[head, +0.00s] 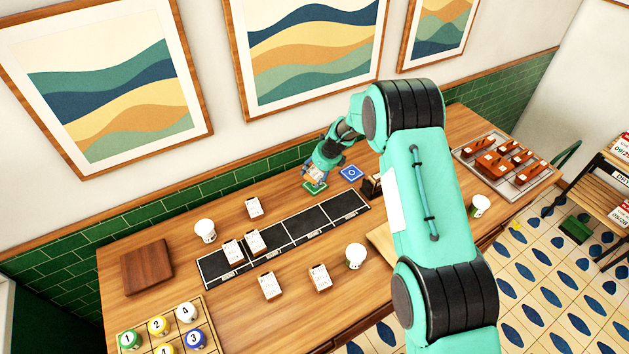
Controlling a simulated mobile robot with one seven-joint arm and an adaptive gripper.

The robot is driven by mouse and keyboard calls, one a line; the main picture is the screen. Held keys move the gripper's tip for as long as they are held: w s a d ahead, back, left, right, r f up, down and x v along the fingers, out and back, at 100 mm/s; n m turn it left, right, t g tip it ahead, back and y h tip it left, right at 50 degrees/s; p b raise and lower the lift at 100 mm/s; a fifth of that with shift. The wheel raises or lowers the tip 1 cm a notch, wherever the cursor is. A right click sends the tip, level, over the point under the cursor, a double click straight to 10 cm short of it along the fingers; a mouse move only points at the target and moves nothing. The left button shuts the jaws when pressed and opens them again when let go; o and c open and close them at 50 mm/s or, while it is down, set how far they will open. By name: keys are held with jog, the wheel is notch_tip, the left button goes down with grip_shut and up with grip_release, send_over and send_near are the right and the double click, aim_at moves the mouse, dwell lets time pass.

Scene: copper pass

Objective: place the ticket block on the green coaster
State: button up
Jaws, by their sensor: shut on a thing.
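My gripper (319,178) is at the far side of the wooden counter, shut on a small pale ticket block (313,174). The green coaster (310,188) lies flat directly below it, partly covered by the gripper and the block. I cannot tell whether the block touches the coaster or hangs just above it. A blue coaster (351,172) with a white mark lies just to the right.
A black strip with sections (290,236) runs along the counter. Similar white blocks (254,207) stand on and around it. White cups (205,230), a dark wooden board (147,267), a ball tray (207,304) and a metal tray (466,157) are also there.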

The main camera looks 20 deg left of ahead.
aim_at(316, 177)
jog(key=shift+f, duration=1.65)
jog(key=shift+f, duration=0.15)
jog(key=o, duration=1.2)
jog(key=shift+o, duration=0.2)
jog(key=shift+r, duration=0.2)
jog(key=v, duration=1.2)
jog(key=shift+d, duration=0.1)
